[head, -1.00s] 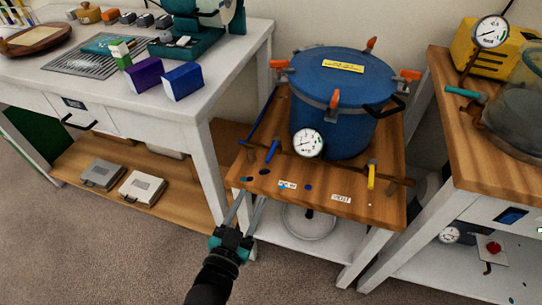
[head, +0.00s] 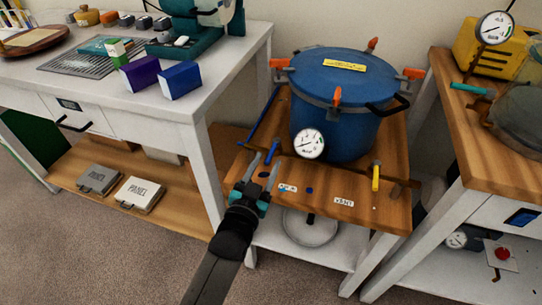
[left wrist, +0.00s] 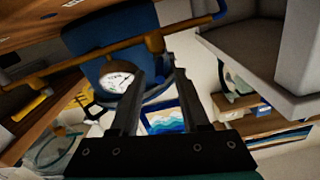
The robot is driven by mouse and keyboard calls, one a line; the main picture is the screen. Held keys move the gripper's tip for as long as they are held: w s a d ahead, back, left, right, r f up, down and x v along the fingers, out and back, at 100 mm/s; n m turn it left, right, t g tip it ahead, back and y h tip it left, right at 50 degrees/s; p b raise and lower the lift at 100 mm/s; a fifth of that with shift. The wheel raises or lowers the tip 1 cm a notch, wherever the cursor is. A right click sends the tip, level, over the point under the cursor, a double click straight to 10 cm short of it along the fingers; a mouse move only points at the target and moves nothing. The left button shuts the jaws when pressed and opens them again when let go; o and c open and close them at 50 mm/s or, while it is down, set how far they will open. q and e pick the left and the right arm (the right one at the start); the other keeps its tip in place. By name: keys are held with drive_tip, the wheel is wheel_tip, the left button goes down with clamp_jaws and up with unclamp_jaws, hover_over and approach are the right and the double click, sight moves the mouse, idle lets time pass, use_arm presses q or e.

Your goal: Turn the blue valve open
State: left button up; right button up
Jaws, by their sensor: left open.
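My right gripper is not in view.
A yellow valve handle (head: 376,177) is on the right of the same pipe. A pressure gauge (head: 309,144) sits between the handles. A white bench (head: 225,75) stands at left, and another wooden-topped table (head: 465,150) at right.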

sight(276, 144)
use_arm(q)
drive_tip(key=b+x, duration=0.1)
drive_tip(key=x, duration=0.1)
drive_tip(key=shift+w+d, duration=0.1)
drive_tip(key=shift+w, duration=0.25)
drive_tip(key=shift+w+d, duration=0.25)
drive_tip(key=shift+w, duration=0.45)
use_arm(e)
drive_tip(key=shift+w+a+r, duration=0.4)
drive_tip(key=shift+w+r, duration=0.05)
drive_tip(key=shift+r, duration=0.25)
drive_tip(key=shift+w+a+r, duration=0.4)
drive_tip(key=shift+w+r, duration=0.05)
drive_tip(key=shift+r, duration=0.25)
use_arm(q)
clamp_jaws()
